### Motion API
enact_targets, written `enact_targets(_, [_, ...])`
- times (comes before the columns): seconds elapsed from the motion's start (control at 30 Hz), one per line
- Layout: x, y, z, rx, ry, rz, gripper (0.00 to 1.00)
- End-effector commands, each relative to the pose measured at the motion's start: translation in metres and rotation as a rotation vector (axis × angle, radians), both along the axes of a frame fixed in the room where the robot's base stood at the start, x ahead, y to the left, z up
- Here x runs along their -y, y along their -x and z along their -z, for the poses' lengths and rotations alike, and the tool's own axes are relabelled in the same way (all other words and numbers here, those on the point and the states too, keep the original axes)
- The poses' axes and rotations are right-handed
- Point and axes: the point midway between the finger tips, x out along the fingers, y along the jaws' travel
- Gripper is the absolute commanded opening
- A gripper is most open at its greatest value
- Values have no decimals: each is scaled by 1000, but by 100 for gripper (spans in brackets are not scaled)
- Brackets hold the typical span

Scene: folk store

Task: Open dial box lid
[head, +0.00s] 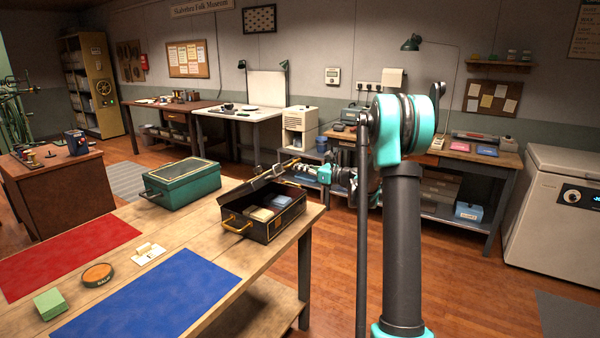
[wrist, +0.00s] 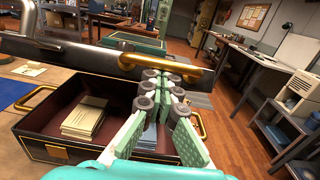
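A black box (head: 262,233) with gold trim and a gold side handle stands on the wooden table in the head view. Its lid (head: 252,186) is raised and tilted, so the inside shows. In the wrist view the open box (wrist: 60,150) holds stacked cards, and the lid (wrist: 75,57) crosses the upper picture with a gold bar handle (wrist: 155,65). No dial can be made out on this box.
A closed green box (head: 180,183) stands left of the black box. Open floor lies to the right.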

Motion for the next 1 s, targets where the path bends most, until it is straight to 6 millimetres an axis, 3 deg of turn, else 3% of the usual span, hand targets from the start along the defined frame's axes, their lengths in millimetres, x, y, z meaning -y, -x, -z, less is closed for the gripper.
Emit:
enact_targets(0.47, [-2,-1,-4,0,0,1,0])
enact_targets(1.0, [-12,-9,-25,0,0,1,0])
